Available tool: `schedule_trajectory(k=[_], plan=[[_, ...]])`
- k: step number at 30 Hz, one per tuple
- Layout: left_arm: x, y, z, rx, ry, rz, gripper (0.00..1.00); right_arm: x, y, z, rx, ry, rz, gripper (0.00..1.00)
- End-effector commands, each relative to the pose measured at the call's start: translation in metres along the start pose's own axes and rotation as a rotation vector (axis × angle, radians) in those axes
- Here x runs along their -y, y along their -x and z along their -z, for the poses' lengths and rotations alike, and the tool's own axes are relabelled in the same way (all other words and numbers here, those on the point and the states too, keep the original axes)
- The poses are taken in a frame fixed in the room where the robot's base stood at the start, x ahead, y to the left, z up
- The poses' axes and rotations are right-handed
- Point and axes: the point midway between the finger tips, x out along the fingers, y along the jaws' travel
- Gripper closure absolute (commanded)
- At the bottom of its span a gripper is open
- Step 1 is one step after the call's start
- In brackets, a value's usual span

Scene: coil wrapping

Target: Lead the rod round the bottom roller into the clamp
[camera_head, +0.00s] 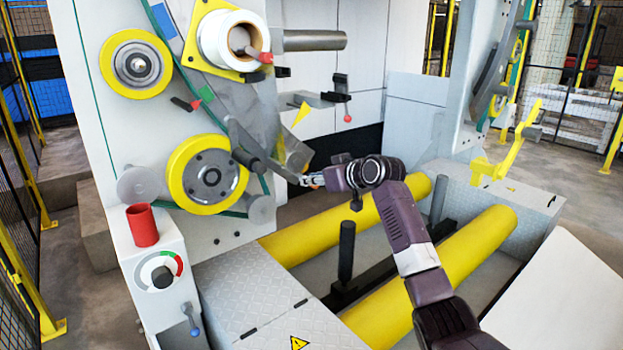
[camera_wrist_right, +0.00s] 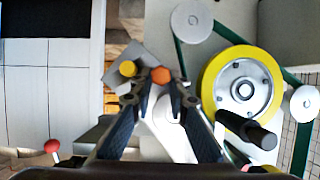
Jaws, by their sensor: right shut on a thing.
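My right gripper (camera_head: 308,180) reaches in from the right, in front of the machine panel. In the right wrist view its dark fingers (camera_wrist_right: 160,84) close around a small orange end (camera_wrist_right: 160,75), which I take for the rod; the rest of the rod is hidden. The lower yellow-rimmed wheel (camera_head: 207,174), apparently the bottom roller, is left of the gripper. It also shows right of the fingers in the wrist view (camera_wrist_right: 241,86). A dark holder with a red ball knob (camera_head: 342,90), possibly the clamp, is above the gripper. My left gripper is not in view.
A second yellow-rimmed wheel (camera_head: 136,64) and a white roll (camera_head: 232,40) are higher on the panel. A dark grey bar (camera_head: 262,163) sticks out close to my gripper. Long yellow cylinders (camera_head: 440,275) and a black upright post (camera_head: 346,250) are below my arm.

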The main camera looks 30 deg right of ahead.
Motion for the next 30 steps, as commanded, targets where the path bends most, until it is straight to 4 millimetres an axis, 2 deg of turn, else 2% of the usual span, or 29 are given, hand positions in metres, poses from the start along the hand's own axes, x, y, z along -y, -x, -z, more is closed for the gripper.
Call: schedule_trajectory(k=[12,30], plan=[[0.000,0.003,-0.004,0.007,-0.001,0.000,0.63,-0.001,0.001,0.003,-0.002,0.001,-0.001,1.00],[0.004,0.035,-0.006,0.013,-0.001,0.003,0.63,-0.021,0.016,0.036,-0.002,0.000,-0.001,1.00]])
